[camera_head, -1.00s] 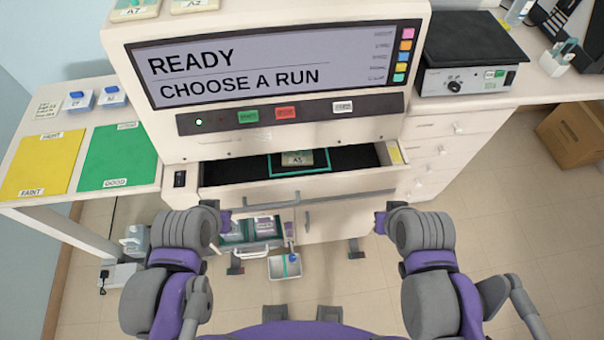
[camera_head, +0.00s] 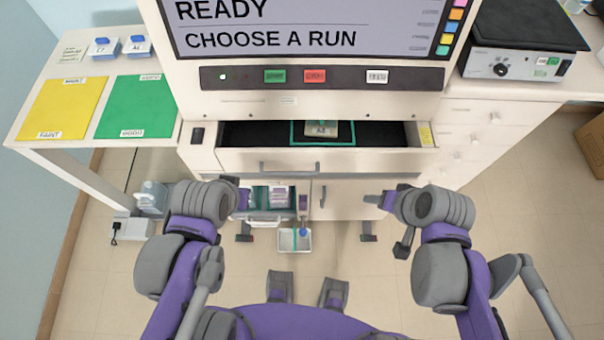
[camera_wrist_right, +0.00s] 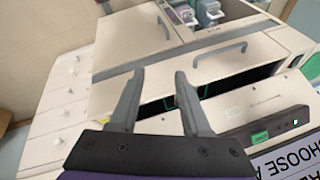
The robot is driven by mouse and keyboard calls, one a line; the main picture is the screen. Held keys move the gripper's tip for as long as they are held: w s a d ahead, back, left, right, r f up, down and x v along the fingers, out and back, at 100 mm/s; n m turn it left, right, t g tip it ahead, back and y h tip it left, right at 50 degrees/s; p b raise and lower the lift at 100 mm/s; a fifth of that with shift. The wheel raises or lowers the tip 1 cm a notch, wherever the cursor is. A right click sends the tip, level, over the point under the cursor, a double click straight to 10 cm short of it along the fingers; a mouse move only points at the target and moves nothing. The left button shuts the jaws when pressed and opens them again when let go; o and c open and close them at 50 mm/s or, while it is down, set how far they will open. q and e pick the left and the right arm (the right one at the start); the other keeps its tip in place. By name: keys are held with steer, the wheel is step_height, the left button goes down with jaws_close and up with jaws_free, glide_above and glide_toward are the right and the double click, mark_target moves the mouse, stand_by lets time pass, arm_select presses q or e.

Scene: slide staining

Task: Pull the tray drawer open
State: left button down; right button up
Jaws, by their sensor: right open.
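The tray drawer (camera_head: 350,160) sits below the machine's screen and stands partly open. Its black interior shows a slide holder labelled like A5 (camera_head: 321,129) inside a green outline. The drawer's bar handle (camera_head: 289,170) is on its front, left of centre; the handle also shows in the right wrist view (camera_wrist_right: 222,52). My right gripper (camera_head: 375,199) is below the drawer's right half, its fingers (camera_wrist_right: 159,74) open and empty, apart from the handle. My left gripper (camera_head: 243,192) is below the drawer's left end, near the lower compartment; its jaws are too small to read.
Below the drawer is an open compartment with bottles (camera_head: 278,196) and a small white tray (camera_head: 294,240) in front. A cabinet door (camera_head: 345,200) is beside it. A side table with yellow (camera_head: 62,108) and green (camera_head: 135,107) mats stands left.

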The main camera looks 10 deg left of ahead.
steer(key=w+a+f+m+g+y+b, duration=0.1)
steer(key=w+a+f+m+y+b, duration=0.2)
steer(key=a+f+y+b, duration=0.35)
steer(key=m+y+b, duration=0.3)
steer(key=y+b, duration=0.3)
steer(key=b, duration=0.4)
glide_toward(300, 174)
arm_select(q)
step_height(300, 174, down, 23)
steer(key=b, duration=0.2)
steer(key=shift+s+f+g, duration=0.15)
steer(key=shift+s+g, duration=0.15)
steer(key=shift+g, duration=0.1)
arm_select(e)
steer(key=x, duration=1.1)
steer(key=shift+a+f, duration=0.1)
steer(key=shift+a, duration=0.15)
steer(key=shift+c, duration=0.2)
jaws_close()
